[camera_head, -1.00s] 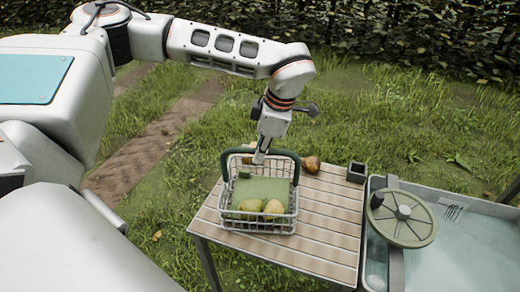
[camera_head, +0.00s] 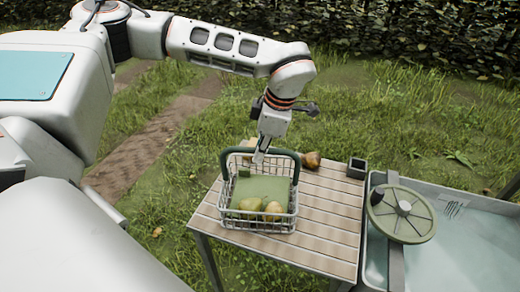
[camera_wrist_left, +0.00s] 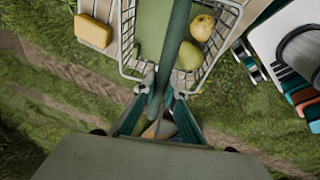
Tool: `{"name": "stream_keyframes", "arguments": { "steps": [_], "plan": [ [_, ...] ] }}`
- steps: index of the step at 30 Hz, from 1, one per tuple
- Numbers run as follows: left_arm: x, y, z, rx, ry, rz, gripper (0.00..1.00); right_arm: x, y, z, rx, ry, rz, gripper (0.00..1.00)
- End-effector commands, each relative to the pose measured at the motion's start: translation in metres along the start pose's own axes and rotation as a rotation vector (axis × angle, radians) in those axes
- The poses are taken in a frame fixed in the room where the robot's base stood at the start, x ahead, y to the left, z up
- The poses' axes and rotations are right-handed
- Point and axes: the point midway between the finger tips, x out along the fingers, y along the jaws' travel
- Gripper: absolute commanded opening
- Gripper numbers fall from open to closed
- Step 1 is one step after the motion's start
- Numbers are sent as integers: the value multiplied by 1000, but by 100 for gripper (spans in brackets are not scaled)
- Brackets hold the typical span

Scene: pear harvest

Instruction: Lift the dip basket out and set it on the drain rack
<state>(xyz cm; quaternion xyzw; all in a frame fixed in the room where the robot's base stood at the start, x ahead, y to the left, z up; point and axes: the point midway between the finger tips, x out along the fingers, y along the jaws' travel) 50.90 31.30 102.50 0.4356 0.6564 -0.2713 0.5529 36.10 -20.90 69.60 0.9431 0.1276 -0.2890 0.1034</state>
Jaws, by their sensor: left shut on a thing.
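The dip basket (camera_head: 262,228), a wire basket with a dark green handle (camera_head: 226,170), is at the left part of a slatted wooden table (camera_head: 325,215). It holds a green pad (camera_head: 262,188) and two yellow-green pears (camera_head: 273,210). I cannot tell whether its base touches the slats. My left gripper (camera_head: 261,157) is shut on the top bar of the handle. In the left wrist view the fingers (camera_wrist_left: 158,105) close around the green bar, with the basket beyond. No separate drain rack can be told apart from the slatted table. My right gripper is not in view.
A brownish pear (camera_head: 311,160) lies behind the basket, and a small dark square pot (camera_head: 357,170) stands at the table's back right corner. A water tank (camera_head: 455,262) with a round green spoked wheel (camera_head: 402,214) stands at the right. The table's right half is clear.

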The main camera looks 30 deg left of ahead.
Motion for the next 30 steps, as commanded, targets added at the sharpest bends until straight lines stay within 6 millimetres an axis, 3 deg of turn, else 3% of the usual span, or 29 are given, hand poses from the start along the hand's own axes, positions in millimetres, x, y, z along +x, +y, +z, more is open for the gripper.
{"name": "stream_keyframes", "arguments": {
  "steps": [10, 12, 13, 23, 30],
  "plan": [
    [1, -2, 0, -1, -1, -1, 0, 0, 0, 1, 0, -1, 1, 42],
    [1, -2, 0, -1, -1, -1, 24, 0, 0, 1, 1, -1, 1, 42],
    [1, -2, 0, -1, 0, -1, 30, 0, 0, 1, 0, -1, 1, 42],
    [2, -2, 0, 0, 1, -2, 30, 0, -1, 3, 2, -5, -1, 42],
    [-25, -1, 1, 0, -2, 3, 30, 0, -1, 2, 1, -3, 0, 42]
  ]
}}
